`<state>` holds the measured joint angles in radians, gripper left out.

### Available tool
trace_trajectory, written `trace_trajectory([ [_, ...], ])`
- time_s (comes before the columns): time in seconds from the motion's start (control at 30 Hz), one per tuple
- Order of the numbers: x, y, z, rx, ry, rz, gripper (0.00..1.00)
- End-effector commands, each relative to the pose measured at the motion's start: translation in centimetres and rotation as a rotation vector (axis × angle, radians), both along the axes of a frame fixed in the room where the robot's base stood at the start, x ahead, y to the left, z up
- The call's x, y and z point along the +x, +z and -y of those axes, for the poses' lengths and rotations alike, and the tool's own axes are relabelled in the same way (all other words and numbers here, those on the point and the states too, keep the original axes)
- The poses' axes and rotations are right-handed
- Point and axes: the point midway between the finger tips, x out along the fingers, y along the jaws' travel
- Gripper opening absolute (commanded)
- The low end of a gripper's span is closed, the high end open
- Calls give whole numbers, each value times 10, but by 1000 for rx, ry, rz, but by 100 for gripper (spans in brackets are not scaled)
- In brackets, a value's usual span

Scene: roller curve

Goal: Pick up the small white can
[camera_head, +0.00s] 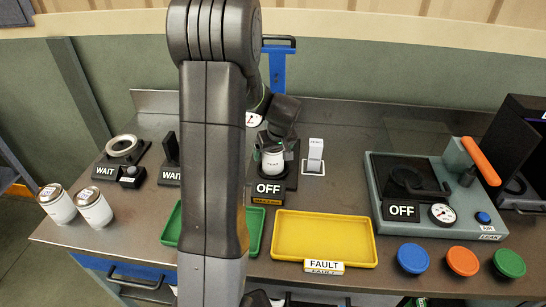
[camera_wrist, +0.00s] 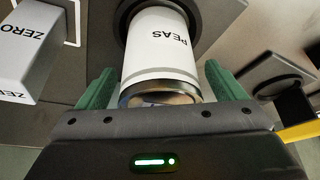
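A small white can (camera_head: 273,162) stands on the dark station with the OFF sign, in the middle of the bench. In the wrist view the can (camera_wrist: 162,50) bears the word PEAS, and its metal rim faces my gripper. My gripper (camera_wrist: 160,66) has its two green fingers on either side of the can. A narrow gap shows between each finger and the can, so it looks open around it. In the head view my gripper (camera_head: 278,146) is at the can and partly hides it.
A white ZERO block (camera_head: 315,154) stands just right of the can. Two more white cans (camera_head: 57,204) (camera_head: 94,208) stand at the left. A green tray (camera_head: 255,231) and a yellow FAULT tray (camera_head: 323,238) lie in front. A grey tester (camera_head: 379,190) stands right.

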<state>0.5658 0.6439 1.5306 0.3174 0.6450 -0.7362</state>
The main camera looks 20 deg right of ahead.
Motion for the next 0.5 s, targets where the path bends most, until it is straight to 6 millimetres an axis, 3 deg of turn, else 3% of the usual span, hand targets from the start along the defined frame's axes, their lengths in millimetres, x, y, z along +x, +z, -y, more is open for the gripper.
trace_trajectory([
  [0.03, 0, 0, 0, 0, 0, 0, 80],
  [0.3, 0, 1, 0, -1, 0, 1, 26],
  [0.5, 0, 2, 0, -1, 0, 2, 25],
])
